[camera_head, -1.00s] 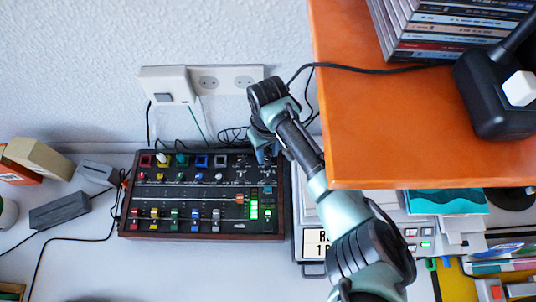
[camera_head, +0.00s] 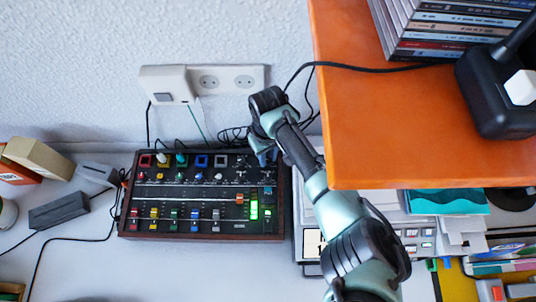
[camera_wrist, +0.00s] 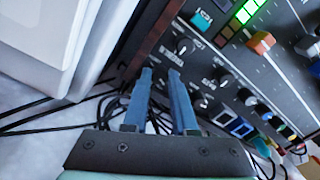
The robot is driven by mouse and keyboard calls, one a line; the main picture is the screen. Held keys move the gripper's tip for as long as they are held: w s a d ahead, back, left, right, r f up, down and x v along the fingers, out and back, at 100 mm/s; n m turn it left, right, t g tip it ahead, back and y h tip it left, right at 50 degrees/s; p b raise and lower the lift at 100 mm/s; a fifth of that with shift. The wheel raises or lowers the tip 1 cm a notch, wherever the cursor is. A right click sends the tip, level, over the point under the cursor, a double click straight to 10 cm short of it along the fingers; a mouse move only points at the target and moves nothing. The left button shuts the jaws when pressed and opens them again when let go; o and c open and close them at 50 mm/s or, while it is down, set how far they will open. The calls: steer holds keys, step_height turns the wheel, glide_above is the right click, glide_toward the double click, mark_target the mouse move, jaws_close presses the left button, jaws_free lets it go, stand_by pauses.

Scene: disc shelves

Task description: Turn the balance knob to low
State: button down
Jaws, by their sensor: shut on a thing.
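The mixer (camera_head: 177,222) is a dark panel in a wooden frame on the white desk, with knobs, coloured buttons and sliders. My gripper (camera_head: 266,157) is at its top right corner, reaching down from the right. In the wrist view, the two blue fingers of my gripper (camera_wrist: 161,72) stand a little apart with their tips at the panel's corner. They are shut on a small knob there, mostly hidden between the tips. Another black knob (camera_wrist: 182,46) with a white mark is just beyond them. The labels are too small to read, so the balance knob's setting cannot be told.
An orange shelf (camera_head: 420,130) overhangs at the right, close to my arm. Black cables (camera_wrist: 110,108) lie behind the mixer. A white socket strip (camera_head: 225,79) is on the wall. A pale grey device (camera_head: 307,215) stands right of the mixer.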

steer(key=shift+r, duration=0.1)
steer(key=shift+a+r+n+p, duration=0.1)
steer(key=shift+a+n+p, duration=0.05)
steer(key=shift+n+p, duration=0.4)
steer(key=shift+n, duration=0.95)
steer(key=c, duration=1)
jaws_free()
steer(key=shift+d, duration=0.2)
